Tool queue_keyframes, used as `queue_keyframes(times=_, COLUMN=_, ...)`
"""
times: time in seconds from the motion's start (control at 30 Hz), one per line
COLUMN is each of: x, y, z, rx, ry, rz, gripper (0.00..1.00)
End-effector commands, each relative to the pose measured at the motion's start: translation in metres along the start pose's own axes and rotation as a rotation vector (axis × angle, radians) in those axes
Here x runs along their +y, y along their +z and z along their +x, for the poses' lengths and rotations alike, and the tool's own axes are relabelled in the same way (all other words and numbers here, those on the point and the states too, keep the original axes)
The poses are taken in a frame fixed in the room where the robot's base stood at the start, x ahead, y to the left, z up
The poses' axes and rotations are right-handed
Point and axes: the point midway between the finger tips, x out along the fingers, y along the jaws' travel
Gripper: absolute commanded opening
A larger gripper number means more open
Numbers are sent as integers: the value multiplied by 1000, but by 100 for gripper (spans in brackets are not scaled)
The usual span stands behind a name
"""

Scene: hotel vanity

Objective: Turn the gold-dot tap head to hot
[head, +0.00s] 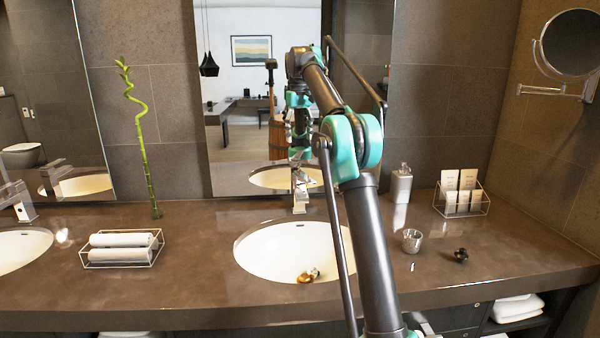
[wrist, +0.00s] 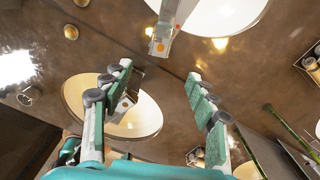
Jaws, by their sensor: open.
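The tap (head: 300,205) stands at the back of the middle basin (head: 285,238), in front of the mirror. In the wrist view its head (wrist: 165,30) is pale metal, with a gold-orange dot near its end and a red dot further along. My gripper (head: 299,165) is over the tap, partly hidden by my arm in the head view. In the wrist view my gripper (wrist: 160,72) is open and empty, its fingers spread wide on either side of the picture's middle. The tap head shows beyond the fingertips, apart from them. A second, similar tap shape beside the left finger looks like a reflection.
A soap dispenser (head: 401,184), a glass (head: 411,241), a small dark object (head: 460,255) and a card rack (head: 462,195) stand right. A towel tray (head: 122,250) and bamboo (head: 149,170) stand left. A gold-brown object (head: 309,275) lies at the basin's front. The mirror (head: 240,90) is close behind.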

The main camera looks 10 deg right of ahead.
Motion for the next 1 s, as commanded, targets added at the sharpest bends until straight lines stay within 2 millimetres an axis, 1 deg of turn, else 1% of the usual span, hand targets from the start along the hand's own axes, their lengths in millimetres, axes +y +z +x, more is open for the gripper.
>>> queue_keyframes(times=0.03, x=0, y=0, z=8, rx=0, ry=0, rz=0, gripper=59)
queue_keyframes(times=0.17, x=0, y=0, z=26, rx=0, ry=0, rz=0, gripper=59)
queue_keyframes(times=0.37, x=0, y=0, z=60, rx=0, ry=0, rz=1, gripper=59)
queue_keyframes(times=0.6, x=0, y=0, z=104, rx=0, ry=0, rz=1, gripper=59)
queue_keyframes(times=0.7, x=0, y=0, z=120, rx=0, ry=0, rz=1, gripper=59)
queue_keyframes(times=0.8, x=0, y=0, z=132, rx=0, ry=0, rz=1, gripper=59)
queue_keyframes(times=0.9, x=0, y=0, z=140, rx=0, ry=0, rz=1, gripper=59)
queue_keyframes(times=1.0, x=0, y=0, z=144, rx=0, ry=0, rz=1, gripper=59)
